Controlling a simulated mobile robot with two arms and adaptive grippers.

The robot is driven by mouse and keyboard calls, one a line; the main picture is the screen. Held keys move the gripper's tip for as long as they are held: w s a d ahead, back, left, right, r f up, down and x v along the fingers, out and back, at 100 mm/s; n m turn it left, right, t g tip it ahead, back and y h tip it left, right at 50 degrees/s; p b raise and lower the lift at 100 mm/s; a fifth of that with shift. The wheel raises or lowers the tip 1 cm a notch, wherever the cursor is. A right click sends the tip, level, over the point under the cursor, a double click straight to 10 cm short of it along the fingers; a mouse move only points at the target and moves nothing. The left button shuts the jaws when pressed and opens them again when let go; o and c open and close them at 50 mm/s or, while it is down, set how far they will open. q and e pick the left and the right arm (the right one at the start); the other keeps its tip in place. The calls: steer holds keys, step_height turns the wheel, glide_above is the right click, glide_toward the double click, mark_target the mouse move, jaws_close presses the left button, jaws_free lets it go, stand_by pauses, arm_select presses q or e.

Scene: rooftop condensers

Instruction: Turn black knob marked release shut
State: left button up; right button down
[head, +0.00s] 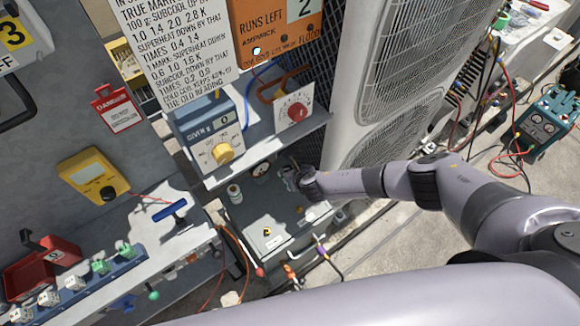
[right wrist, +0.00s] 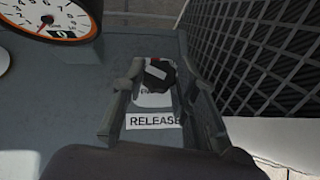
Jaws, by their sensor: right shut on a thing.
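A black knob (right wrist: 160,70) with red and white patches sits on a grey panel in the right wrist view. A white label (right wrist: 153,121) reading RELEASE lies just below it. My right gripper (right wrist: 157,82) has a finger on each side of the knob and is shut on it. In the head view my right gripper (head: 288,178) reaches down to the grey box (head: 265,215) beside a round gauge. The knob is hidden there by the gripper. My left gripper is not in view.
A round gauge (right wrist: 58,16) stands left of the knob, and a dark grille (right wrist: 275,55) rises on the right. Above the box, a shelf holds a red knob panel (head: 296,112) and a blue unit with a yellow knob (head: 223,153). A tall condenser (head: 395,70) stands behind my right arm.

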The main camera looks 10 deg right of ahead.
steer(key=shift+a+m+h, duration=0.2)
steer(key=shift+m+h, duration=0.5)
steer(key=shift+m, duration=0.3)
steer(key=m+h, duration=0.2)
steer(key=shift+a+m, duration=0.1)
steer(key=shift+m, duration=0.3)
steer(key=m+h, duration=0.1)
steer(key=m+g+h+b, duration=0.1)
steer(key=m, duration=0.1)
steer(key=shift+w+a+f+h+b, duration=0.1)
steer(key=shift+a+f+h+b, duration=0.05)
steer(key=shift+h+b, duration=0.2)
steer(key=shift+m+g+h+b, duration=0.5)
steer(key=shift+m+h+b, duration=0.25)
steer(key=shift+m, duration=0.55)
steer(key=shift+w+m, duration=0.1)
steer(key=shift+m, duration=0.2)
steer(key=shift+r, duration=0.2)
steer(key=c, duration=1.3)
jaws_free()
